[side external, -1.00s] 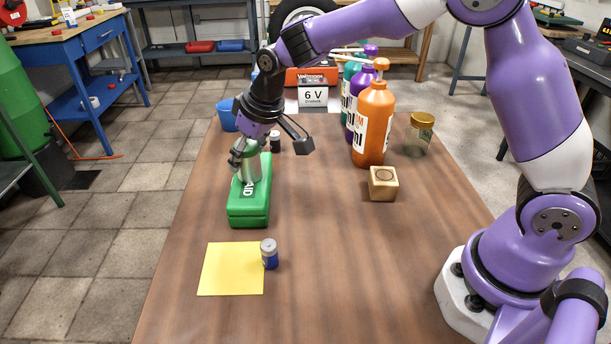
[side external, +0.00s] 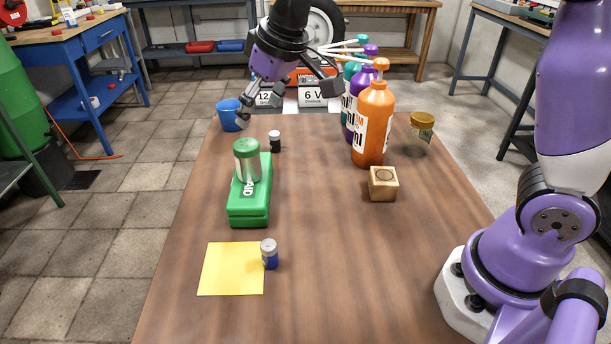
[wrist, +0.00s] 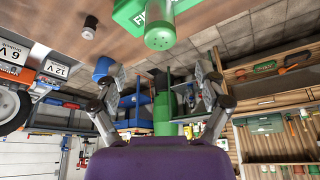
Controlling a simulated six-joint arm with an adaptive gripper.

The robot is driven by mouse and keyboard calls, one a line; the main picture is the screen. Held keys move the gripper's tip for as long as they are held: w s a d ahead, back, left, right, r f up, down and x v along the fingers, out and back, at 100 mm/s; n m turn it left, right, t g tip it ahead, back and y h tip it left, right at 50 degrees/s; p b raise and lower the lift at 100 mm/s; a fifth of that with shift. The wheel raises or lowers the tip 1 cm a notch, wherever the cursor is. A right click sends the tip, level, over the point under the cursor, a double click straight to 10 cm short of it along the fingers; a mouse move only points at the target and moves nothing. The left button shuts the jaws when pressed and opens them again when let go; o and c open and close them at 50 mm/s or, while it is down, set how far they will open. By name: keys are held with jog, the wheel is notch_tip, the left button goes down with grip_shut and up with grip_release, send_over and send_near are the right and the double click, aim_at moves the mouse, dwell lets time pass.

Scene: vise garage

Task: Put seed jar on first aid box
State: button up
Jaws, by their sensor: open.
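The seed jar (side external: 247,163), a clear jar with greyish contents and a green lid, stands upright on top of the green first aid box (side external: 249,214). In the wrist view the jar (wrist: 160,30) shows at the top, apart from my fingers, with part of the first aid box (wrist: 128,10) beside it. My gripper (side external: 262,108) is open and empty, raised above the far end of the table and clear of the jar. Its spread fingers (wrist: 160,95) show in the wrist view with nothing between them.
A blue cup (side external: 229,115) and a small dark jar (side external: 274,142) stand beyond the box. Several pump bottles, the nearest orange (side external: 373,125), a gold-lidded jar (side external: 419,134) and a wooden block (side external: 383,184) stand right. A yellow sheet (side external: 231,270) and blue jar (side external: 269,254) lie nearer.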

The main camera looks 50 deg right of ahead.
jog(key=s+d+m, duration=0.1)
jog(key=s+d, duration=0.2)
jog(key=s, duration=0.6)
jog(key=s+d+f+m+t+h, duration=0.1)
jog(key=s+d, duration=0.3)
jog(key=s, duration=0.5)
jog(key=shift+s, duration=0.35)
